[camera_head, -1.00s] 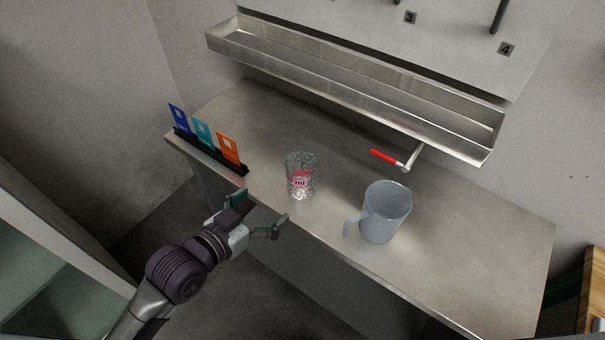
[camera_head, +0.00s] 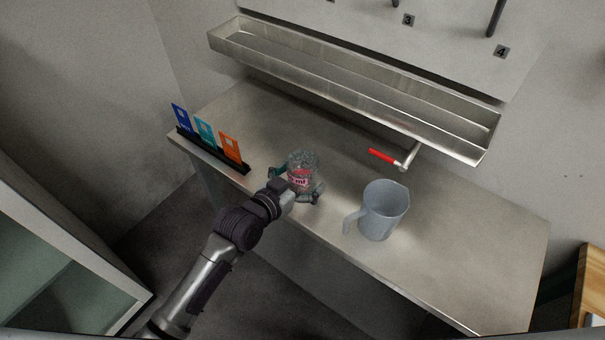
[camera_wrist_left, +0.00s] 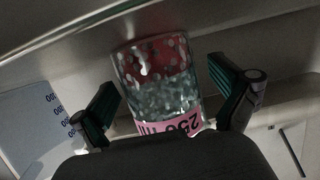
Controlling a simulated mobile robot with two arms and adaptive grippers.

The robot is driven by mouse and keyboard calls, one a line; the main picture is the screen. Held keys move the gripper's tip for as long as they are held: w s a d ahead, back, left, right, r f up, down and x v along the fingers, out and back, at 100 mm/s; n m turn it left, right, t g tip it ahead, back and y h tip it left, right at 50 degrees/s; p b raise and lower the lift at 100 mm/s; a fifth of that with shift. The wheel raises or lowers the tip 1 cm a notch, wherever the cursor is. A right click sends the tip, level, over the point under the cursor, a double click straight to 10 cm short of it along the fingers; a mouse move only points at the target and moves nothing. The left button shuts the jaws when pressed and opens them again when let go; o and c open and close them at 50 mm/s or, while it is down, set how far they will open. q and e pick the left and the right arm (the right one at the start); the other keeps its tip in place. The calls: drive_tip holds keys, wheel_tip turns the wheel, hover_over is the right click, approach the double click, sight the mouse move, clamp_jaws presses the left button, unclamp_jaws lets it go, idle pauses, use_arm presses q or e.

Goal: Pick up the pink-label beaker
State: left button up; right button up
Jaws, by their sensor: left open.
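The pink-label beaker (camera_head: 303,164) is clear glass and stands upright on the metal bench near its front edge. In the left wrist view the beaker (camera_wrist_left: 158,85) fills the middle, with its pink 250 marking toward the gripper. My left gripper (camera_head: 297,186) is open, with one finger on each side of the beaker. In the left wrist view the left gripper (camera_wrist_left: 168,95) shows a gap between each finger and the glass. My right gripper is not in view.
A grey jug (camera_head: 381,212) stands on the bench to the right of the beaker. A black rack (camera_head: 213,152) with blue, teal and orange cards is at the left. A red-handled valve (camera_head: 384,157) sits behind, below the metal trough (camera_head: 350,98).

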use_arm(q)
drive_tip(key=shift+w+d+f, duration=0.1)
drive_tip(key=shift+w+d, duration=0.05)
drive_tip(key=shift+w, duration=0.05)
drive_tip(key=c, duration=1.2)
drive_tip(key=shift+c, duration=0.9)
drive_tip(key=shift+r, duration=0.2)
